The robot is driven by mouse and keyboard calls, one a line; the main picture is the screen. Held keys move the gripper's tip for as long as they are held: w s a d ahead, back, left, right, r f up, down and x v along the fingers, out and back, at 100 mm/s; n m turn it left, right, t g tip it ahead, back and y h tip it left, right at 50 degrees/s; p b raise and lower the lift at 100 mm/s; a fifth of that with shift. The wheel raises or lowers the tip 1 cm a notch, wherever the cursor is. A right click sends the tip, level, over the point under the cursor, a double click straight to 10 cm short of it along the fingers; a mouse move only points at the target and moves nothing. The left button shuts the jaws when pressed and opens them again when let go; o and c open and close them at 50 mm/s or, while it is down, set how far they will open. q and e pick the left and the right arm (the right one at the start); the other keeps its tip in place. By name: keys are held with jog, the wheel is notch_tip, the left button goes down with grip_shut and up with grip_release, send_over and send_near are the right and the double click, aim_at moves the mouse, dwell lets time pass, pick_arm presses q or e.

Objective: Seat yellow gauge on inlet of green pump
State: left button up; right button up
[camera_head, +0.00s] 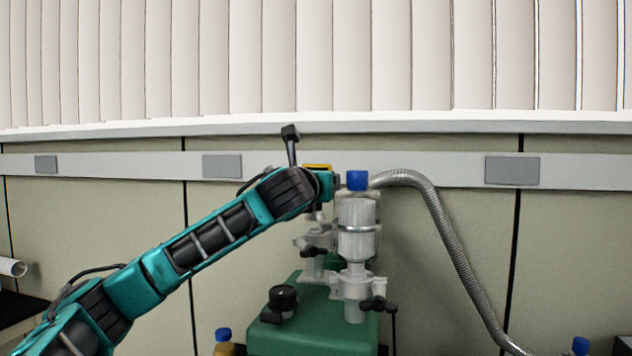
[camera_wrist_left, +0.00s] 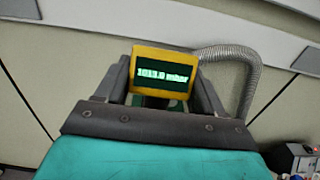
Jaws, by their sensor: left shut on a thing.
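The yellow gauge (camera_wrist_left: 162,73) sits between the fingers of my left gripper (camera_wrist_left: 160,93), which is shut on it; its display reads about 1013 mbar. In the head view only a yellow strip of the gauge (camera_head: 317,166) shows above my left gripper (camera_head: 326,185). The green pump (camera_head: 310,328) stands below, with pale clamped fittings on top. The gauge is high above the pump, near the rear left fitting (camera_head: 316,243). My wrist hides the gauge's lower end, so I cannot tell whether it touches a fitting. My right gripper is out of view.
A pale cylindrical filter (camera_head: 357,228) stands on the front fitting (camera_head: 354,283), close right of my gripper. A blue part (camera_head: 357,180) is above it. A ribbed metal hose (camera_head: 447,235) curves down to the right. Blue-capped bottles (camera_head: 223,336) stand low down.

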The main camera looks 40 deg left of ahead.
pick_arm(q)
jog(key=shift+r, duration=0.1)
jog(key=shift+p, duration=0.55)
jog(key=shift+f, duration=0.2)
jog(key=shift+f, duration=0.5)
jog(key=shift+f, duration=0.15)
dwell(0.4)
jog(key=shift+p, duration=0.3)
jog(key=shift+p, duration=0.3)
dwell(0.6)
